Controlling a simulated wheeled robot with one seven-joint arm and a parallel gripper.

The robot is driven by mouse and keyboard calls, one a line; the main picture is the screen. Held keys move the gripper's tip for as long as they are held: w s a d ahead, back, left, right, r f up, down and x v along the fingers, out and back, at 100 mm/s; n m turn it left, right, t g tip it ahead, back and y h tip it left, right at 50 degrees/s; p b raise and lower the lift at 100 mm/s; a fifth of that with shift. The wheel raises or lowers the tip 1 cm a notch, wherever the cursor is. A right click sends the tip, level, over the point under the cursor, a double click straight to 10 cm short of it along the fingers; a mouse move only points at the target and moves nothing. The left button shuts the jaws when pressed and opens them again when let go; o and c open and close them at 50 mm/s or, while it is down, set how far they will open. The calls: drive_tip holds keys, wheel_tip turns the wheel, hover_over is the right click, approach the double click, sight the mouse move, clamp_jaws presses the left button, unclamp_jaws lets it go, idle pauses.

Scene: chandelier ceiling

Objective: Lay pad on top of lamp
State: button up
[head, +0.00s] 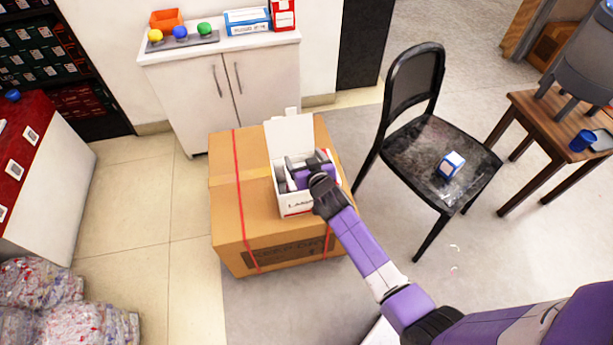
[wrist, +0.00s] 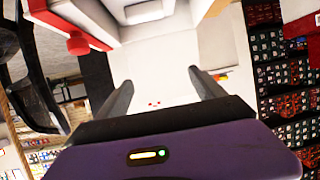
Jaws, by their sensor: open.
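An open white box (head: 296,203) with its lid raised stands on a large cardboard box; its front label seems to begin "LAM", so it may be the lamp's box. My gripper (head: 291,174) is over the white box's opening and hides much of its inside. In the wrist view my gripper (wrist: 157,84) has its two fingers spread apart, with a white surface bearing small red marks beyond and nothing visibly held. A pale padded-looking shape (wrist: 216,22) shows at the top there. I cannot tell which thing is the pad, and no bare lamp is identifiable.
The cardboard box (head: 236,222) has red straps. A black chair (head: 410,150) holding a small blue-white cube (head: 451,165) stands to its right. A white cabinet (head: 270,95) stands behind, a wooden table (head: 530,110) far right.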

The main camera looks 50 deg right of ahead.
drive_tip(key=shift+v, duration=3)
drive_tip(key=s+a+r+n+t+y, duration=0.2)
drive_tip(key=s+a+r+n+t, duration=0.15)
drive_tip(key=a+r, duration=0.45)
drive_tip(key=s+a+r+y+p, duration=0.1)
drive_tip(key=s+a+r, duration=0.3)
drive_tip(key=s, duration=0.5)
drive_tip(key=s+a+r+n+y+p, duration=0.1)
drive_tip(key=s+a+r, duration=0.3)
drive_tip(key=s, duration=0.6)
drive_tip(key=s+a+r+n+y, duration=0.1)
drive_tip(key=s+a+r, duration=0.4)
drive_tip(key=s, duration=0.5)
drive_tip(key=shift+y+p, duration=0.4)
drive_tip(key=shift+y, duration=0.3)
